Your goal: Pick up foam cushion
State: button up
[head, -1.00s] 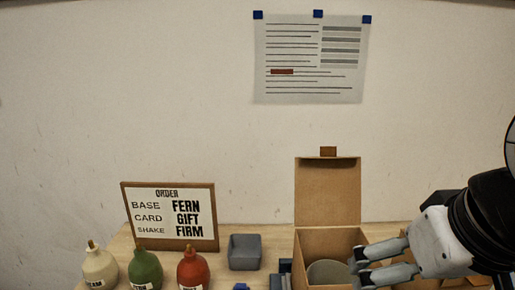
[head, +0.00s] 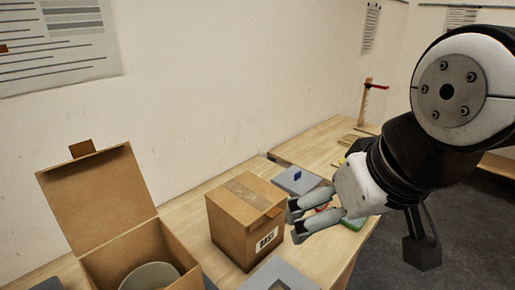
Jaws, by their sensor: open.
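My gripper (head: 295,220) is open at centre right, with its fingers pointing left beside the closed cardboard box. Nothing shows held between the fingers. A grey square piece (head: 280,276) with a recessed middle lies at the bottom edge, partly cut off. It may be the foam cushion, but I cannot tell for sure. It is below the gripper in the picture and apart from it.
A closed cardboard box (head: 236,226) stands left of my gripper. An open cardboard box (head: 180,246) at lower left holds a grey-green round object (head: 150,277). A grey slab (head: 300,180) with a blue piece lies behind the fingers. A wooden post (head: 363,103) stands at the table's far end.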

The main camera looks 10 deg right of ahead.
aim_at(295, 180)
jog(key=z, duration=0.4)
jog(key=i+l+u, duration=0.3)
jog(key=l, duration=0.3)
jog(key=i+l+u, duration=0.15)
jog(key=i+l, duration=0.15)
jog(key=i+l+u, duration=0.1)
jog(key=l, duration=0.3)
jog(key=i+l+u, duration=0.15)
jog(key=l, duration=0.25)
jog(key=i, duration=0.1)
